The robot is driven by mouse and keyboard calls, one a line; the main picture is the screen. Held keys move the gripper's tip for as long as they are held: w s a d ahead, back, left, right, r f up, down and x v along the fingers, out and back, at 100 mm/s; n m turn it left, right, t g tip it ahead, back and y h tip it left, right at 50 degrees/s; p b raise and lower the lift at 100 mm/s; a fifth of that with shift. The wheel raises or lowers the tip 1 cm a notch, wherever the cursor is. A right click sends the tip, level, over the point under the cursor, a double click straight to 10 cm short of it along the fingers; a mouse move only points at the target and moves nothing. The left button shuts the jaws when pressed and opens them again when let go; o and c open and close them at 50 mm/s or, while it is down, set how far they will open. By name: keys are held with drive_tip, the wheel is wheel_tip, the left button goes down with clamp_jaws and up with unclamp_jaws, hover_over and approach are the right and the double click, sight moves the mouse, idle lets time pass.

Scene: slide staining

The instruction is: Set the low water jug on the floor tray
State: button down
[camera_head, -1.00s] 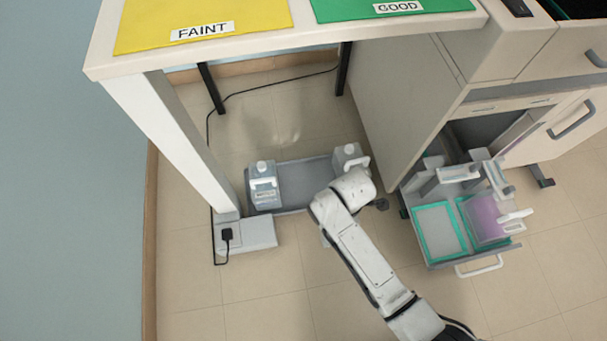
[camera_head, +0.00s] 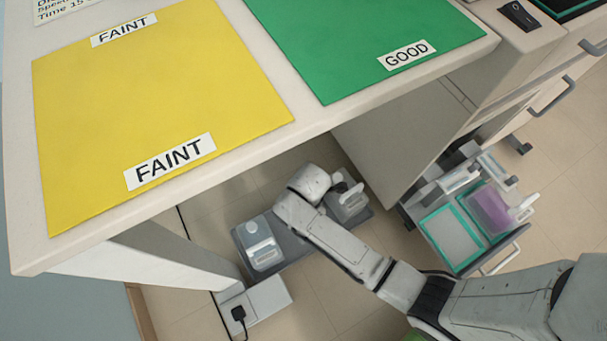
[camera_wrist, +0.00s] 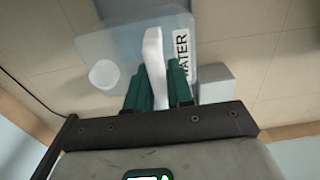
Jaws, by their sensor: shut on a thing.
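A translucent water jug (camera_wrist: 120,45) with a white cap and a "WATER" label fills the upper part of the wrist view. My gripper (camera_wrist: 160,80) is shut on its white handle (camera_wrist: 154,60), with green fingers on both sides. My fingers are hidden there. I cannot tell whether this jug touches the tray. A second jug (camera_head: 260,246) stands upright on the tray's left part.
The table with the yellow FAINT mat (camera_head: 150,110) and green GOOD mat (camera_head: 360,35) overhangs the tray. A socket block (camera_head: 262,303) lies by the table leg (camera_head: 170,257).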

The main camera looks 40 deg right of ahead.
wheel_tip(320, 180, down, 6)
drive_tip(key=b, duration=0.3)
drive_tip(key=shift+f, duration=0.3)
drive_tip(key=c, duration=1)
unclamp_jaws()
wheel_tip(320, 180, up, 12)
drive_tip(key=p, duration=0.6)
drive_tip(key=shift+r, duration=0.2)
drive_tip(key=shift+s+d+r+m, duration=0.25)
drive_tip(key=shift+s+m, duration=0.05)
drive_tip(key=shift+m, duration=0.2)
drive_tip(key=s+d+r+m+t, duration=0.1)
drive_tip(key=s+d+r+m, duration=0.6)
drive_tip(key=s+r+m, duration=0.4)
drive_tip(key=r+m, duration=0.1)
drive_tip(key=m, duration=0.3)
drive_tip(key=shift+s+d+r, duration=0.15)
drive_tip(key=shift+s+r, duration=0.05)
drive_tip(key=shift+r, duration=0.1)
